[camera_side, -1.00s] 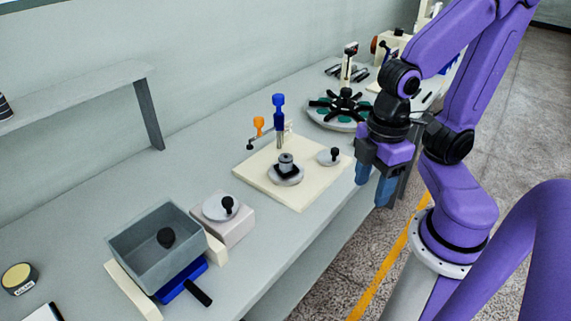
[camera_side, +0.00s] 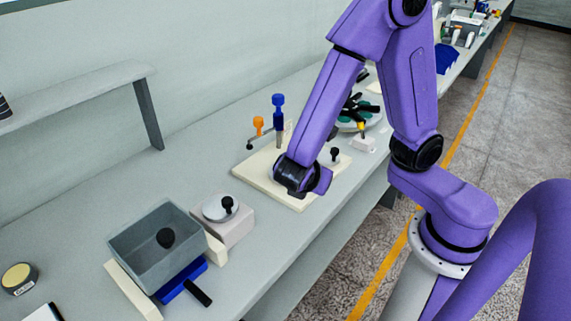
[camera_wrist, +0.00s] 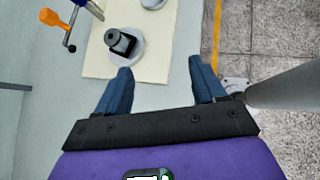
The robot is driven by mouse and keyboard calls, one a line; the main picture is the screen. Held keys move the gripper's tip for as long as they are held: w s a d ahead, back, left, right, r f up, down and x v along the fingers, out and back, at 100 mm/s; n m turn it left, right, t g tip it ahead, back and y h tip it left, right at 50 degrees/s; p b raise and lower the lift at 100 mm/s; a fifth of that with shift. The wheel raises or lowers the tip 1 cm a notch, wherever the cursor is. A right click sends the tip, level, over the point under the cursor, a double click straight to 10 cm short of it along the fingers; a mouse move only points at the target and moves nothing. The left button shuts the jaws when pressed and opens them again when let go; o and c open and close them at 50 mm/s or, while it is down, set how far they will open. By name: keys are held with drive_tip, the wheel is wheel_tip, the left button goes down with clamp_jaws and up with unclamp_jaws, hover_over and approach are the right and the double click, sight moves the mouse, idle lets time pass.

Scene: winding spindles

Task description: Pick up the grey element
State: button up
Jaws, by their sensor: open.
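In the wrist view, a small grey cylindrical element (camera_wrist: 118,40) with a dark lower part stands on a round light disc on the cream board (camera_wrist: 97,63). I take it to be the grey element. In the wrist view my gripper (camera_wrist: 160,68) is open, its two blue fingers apart with nothing between them. The element lies ahead of the left fingertip, left of the gap between the fingers. In the side view my wrist is over the board (camera_side: 301,205) and hides the element and the fingers.
On the board stand a blue-topped post (camera_side: 278,108) and an orange-handled crank (camera_side: 258,124). A black-knobbed disc (camera_side: 334,157) lies right of my wrist. To the left are a grey open box (camera_side: 150,245) and a block with a disc (camera_side: 222,222).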

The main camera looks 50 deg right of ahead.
drive_tip(key=w+a+f+n+t+h, duration=0.2)
drive_tip(key=w+a+n+t, duration=0.1)
drive_tip(key=w+n+t, duration=0.15)
drive_tip(key=shift+g, duration=0.55)
drive_tip(key=x, duration=1)
drive_tip(key=shift+w+d+r, duration=0.15)
drive_tip(key=shift+w+d, duration=0.1)
drive_tip(key=shift+w, duration=0.3)
drive_tip(key=shift+w+x, duration=0.15)
drive_tip(key=shift+x, duration=1.45)
drive_tip(key=shift+w+x, duration=0.15)
drive_tip(key=shift+x, duration=1.4)
drive_tip(key=shift+a+r, duration=0.1)
drive_tip(key=c, duration=1.1)
drive_tip(key=shift+o, duration=0.2)
drive_tip(key=shift+r, duration=0.15)
